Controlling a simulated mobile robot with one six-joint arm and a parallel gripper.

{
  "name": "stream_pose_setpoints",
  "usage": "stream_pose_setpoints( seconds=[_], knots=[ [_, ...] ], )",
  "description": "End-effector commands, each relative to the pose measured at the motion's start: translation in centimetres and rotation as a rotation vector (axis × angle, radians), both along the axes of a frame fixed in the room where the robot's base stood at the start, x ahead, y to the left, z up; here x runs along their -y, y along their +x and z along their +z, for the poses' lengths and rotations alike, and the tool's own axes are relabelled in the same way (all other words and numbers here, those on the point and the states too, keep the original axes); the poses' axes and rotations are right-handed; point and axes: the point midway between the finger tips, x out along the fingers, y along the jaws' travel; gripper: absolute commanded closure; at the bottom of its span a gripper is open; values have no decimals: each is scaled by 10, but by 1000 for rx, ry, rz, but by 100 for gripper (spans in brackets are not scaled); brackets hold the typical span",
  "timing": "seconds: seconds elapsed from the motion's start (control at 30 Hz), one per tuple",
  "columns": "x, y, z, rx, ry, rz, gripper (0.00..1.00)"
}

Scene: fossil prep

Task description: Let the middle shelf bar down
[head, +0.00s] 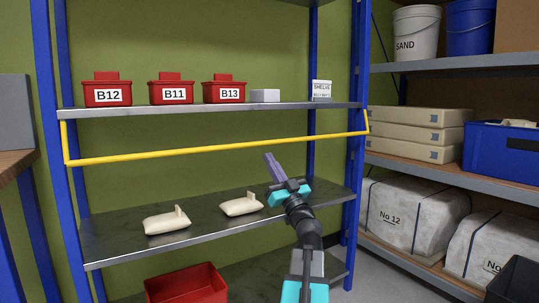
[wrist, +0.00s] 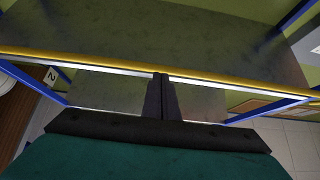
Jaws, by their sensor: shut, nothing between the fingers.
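The yellow bar (head: 215,150) runs across the front of the blue-posted rack, below the front edge of the shelf that holds the red boxes (head: 180,110). Short yellow end arms join it to the rack at both sides. In the head view its right end looks higher than its left. My gripper (head: 269,158) is shut and empty, its tips just below the bar in the picture, right of its middle. In the wrist view the bar (wrist: 80,58) crosses above the shut fingers (wrist: 162,82); I cannot tell whether they touch it.
Red boxes B12 (head: 107,92), B11 (head: 171,89) and B13 (head: 224,90) stand on the shelf above the bar. Two cream bags (head: 166,222) lie on the lower shelf (head: 115,240). A red crate (head: 187,286) is below. A loaded rack (head: 440,180) stands at right.

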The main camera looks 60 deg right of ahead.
Motion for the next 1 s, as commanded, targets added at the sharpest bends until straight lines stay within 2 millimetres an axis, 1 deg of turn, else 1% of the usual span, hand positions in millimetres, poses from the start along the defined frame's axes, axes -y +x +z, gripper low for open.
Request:
stream_pose_setpoints(
  seconds=[0.2,0.6,0.8,1.0],
  knots=[
    [0,7,-22,-1,3,4,100],
    [4,17,-57,-1,1,6,100],
    [5,19,-67,1,1,5,100],
    [5,20,-70,1,0,6,100]
  ],
)
